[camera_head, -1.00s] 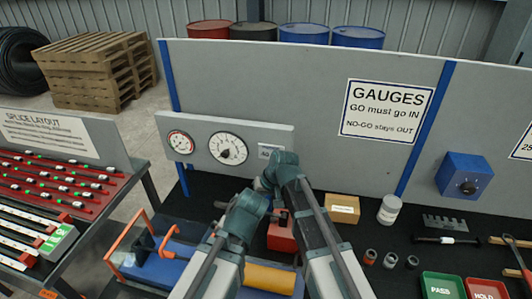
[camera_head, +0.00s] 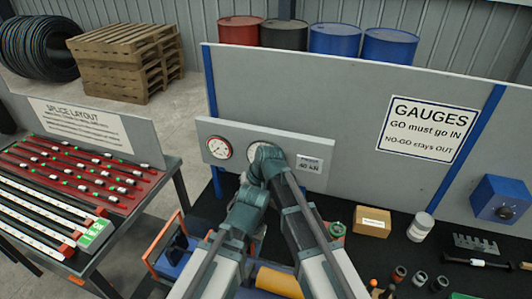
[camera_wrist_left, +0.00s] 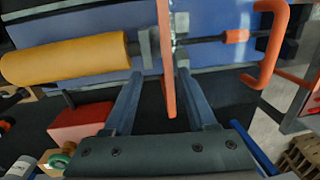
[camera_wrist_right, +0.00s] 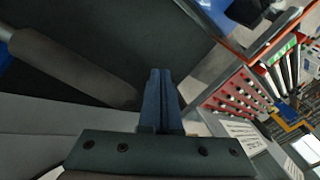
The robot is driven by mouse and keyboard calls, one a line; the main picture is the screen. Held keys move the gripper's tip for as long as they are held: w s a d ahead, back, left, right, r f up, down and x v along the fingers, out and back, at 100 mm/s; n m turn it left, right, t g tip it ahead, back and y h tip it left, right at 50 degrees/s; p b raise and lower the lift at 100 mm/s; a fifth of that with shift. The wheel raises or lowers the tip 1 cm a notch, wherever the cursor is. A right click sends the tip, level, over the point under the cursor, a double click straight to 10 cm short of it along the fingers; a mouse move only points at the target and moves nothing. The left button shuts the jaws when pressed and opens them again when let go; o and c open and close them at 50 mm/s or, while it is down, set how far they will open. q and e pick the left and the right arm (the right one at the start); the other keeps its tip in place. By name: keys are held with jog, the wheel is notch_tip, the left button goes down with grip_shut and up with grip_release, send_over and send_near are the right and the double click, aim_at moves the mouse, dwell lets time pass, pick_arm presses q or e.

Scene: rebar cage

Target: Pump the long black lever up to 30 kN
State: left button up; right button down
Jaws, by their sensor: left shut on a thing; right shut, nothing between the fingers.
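In the left wrist view my left gripper (camera_wrist_left: 160,75) is shut on an upright orange-red bar (camera_wrist_left: 166,45). The bar stands beside a yellow cylinder (camera_wrist_left: 65,60) on a blue bed. My right gripper (camera_wrist_right: 158,75) is shut and empty. A thick dark grey rod (camera_wrist_right: 75,68) with a paler end lies left of its fingertips, apart from them; I cannot tell whether it is the long black lever. In the head view a small red-rimmed dial (camera_head: 219,148) shows on the grey panel. The nearby label (camera_head: 308,164) seems to read 40 kN.
An orange frame (camera_head: 160,250) stands at the machine's left end. A splice table (camera_head: 150,205) is further left. A cardboard box (camera_head: 372,221), a white jar (camera_head: 420,227) and a blue box (camera_head: 499,200) are on the right. A grey back panel (camera_head: 290,90) stands behind.

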pick_arm(q)
jog(key=shift+s+a+r+p, duration=0.1)
jog(key=shift+a+r+p, duration=0.5)
jog(key=shift+p, duration=0.3)
jog(key=r+p, duration=0.1)
jog(key=r, duration=0.1)
jog(key=d+r+p, duration=0.1)
jog(key=p, duration=0.1)
jog(key=shift+r+p, duration=0.3)
jog(key=shift+r, duration=0.1)
pick_arm(e)
jog(key=w+a+r, duration=0.2)
jog(key=a+r, duration=0.2)
jog(key=r, duration=0.1)
jog(key=shift+a, duration=0.3)
pick_arm(q)
jog(key=shift+d, duration=0.15)
pick_arm(e)
jog(key=shift+w+f, duration=0.1)
